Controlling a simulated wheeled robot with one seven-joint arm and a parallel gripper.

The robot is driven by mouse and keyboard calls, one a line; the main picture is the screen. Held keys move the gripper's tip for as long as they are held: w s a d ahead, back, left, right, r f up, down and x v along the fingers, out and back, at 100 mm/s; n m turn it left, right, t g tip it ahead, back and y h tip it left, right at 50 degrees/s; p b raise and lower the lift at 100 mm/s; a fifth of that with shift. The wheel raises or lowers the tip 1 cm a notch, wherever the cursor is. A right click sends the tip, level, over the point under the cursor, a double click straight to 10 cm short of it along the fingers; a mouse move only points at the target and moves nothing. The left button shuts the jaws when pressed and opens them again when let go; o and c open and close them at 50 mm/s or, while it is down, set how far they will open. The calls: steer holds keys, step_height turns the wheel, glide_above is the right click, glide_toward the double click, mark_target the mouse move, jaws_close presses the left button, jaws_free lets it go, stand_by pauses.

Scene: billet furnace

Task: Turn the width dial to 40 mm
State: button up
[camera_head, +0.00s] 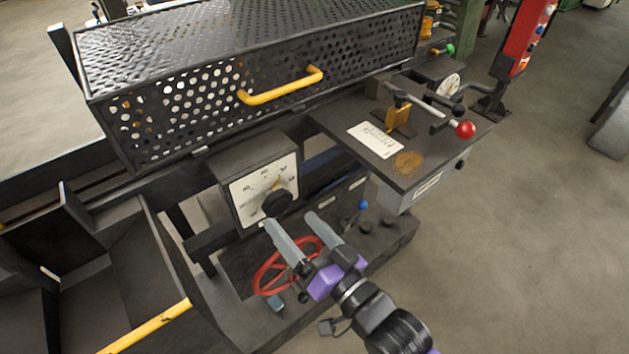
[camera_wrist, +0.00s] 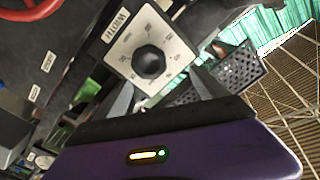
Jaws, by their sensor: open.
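The width dial is a black knob (camera_head: 277,203) on a white scale plate (camera_head: 250,195), on the front of a dark box below the perforated cover. In the wrist view the knob (camera_wrist: 149,62) sits mid-plate, with a WIDTH label (camera_wrist: 116,25) beside the plate. The scale numbers are too small to read surely, and the knob's setting cannot be told. My gripper (camera_head: 290,220) is open and empty, its two grey fingers pointing toward the dial from the near side. In the wrist view the fingers (camera_wrist: 161,95) show either side below the knob, apart from it.
A red handwheel (camera_head: 270,273) lies just below and left of my gripper. A perforated cover with a yellow handle (camera_head: 281,86) stands above the dial. To the right is a shelf (camera_head: 440,165) with a card and a red-ball lever (camera_head: 465,129). Open floor lies at right.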

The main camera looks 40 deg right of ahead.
mark_target(281, 205)
steer(key=shift+m, duration=0.6)
steer(key=shift+w+d+f+p, duration=0.15)
steer(key=shift+w+d+f, duration=0.1)
steer(key=shift+w, duration=1)
steer(key=shift+w+d+f+p, duration=0.1)
steer(key=shift+w+f+p, duration=0.15)
steer(key=shift+w, duration=1)
steer(key=shift+w+d+f+p, duration=0.1)
steer(key=shift+w+d+f, duration=0.15)
steer(key=shift+w, duration=1)
steer(key=shift+a, duration=0.1)
steer(key=c, duration=1.4)
steer(key=shift+o, duration=0.2)
